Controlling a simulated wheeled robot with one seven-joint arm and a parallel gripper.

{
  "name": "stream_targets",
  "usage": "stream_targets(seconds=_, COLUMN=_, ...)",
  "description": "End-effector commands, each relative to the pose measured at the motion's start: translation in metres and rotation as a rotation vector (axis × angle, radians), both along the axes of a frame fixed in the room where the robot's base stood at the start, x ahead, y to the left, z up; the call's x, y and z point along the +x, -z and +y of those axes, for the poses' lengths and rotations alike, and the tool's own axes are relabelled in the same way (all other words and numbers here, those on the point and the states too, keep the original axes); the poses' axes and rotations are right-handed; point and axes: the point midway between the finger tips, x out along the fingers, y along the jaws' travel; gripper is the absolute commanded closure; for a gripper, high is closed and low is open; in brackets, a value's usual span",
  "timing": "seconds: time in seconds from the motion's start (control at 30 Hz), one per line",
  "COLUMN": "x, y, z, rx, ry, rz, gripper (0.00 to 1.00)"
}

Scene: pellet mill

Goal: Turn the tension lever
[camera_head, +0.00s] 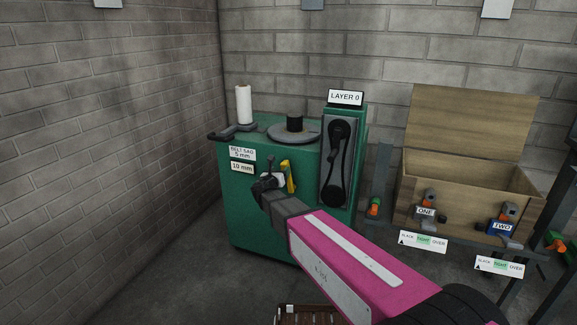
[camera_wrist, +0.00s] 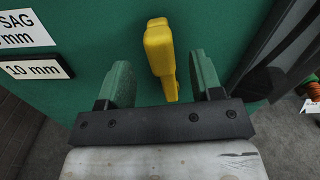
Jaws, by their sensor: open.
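The yellow tension lever (camera_head: 290,175) stands out from the front of the green machine (camera_head: 262,222), right of the belt sag labels. In the wrist view the lever (camera_wrist: 161,52) points upward, with its lower end between the fingers. My gripper (camera_wrist: 163,78) is open, one green finger on each side of the lever, with a visible gap on both sides. In the head view my gripper (camera_head: 272,180) is small and dark beside the lever, which it partly covers. The lever's mount is not clear.
Labels (camera_head: 242,154) on the machine read "BELT SAG 5 mm" and "10 mm". A dark belt (camera_head: 338,165) runs on pulleys under the "LAYER 0" sign (camera_head: 346,97). A wooden box (camera_head: 465,195) with parts marked ONE and TWO stands right. A brick wall (camera_head: 110,120) is left.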

Motion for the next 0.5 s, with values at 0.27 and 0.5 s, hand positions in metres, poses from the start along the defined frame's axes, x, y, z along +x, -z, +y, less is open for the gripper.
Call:
stream_targets(seconds=0.27, x=0.048, y=0.001, z=-0.017, rx=0.002, ry=0.002, rz=0.000, gripper=0.40)
stream_targets(seconds=0.5, x=0.067, y=0.001, z=-0.024, rx=0.002, ry=0.001, rz=0.000, gripper=0.40)
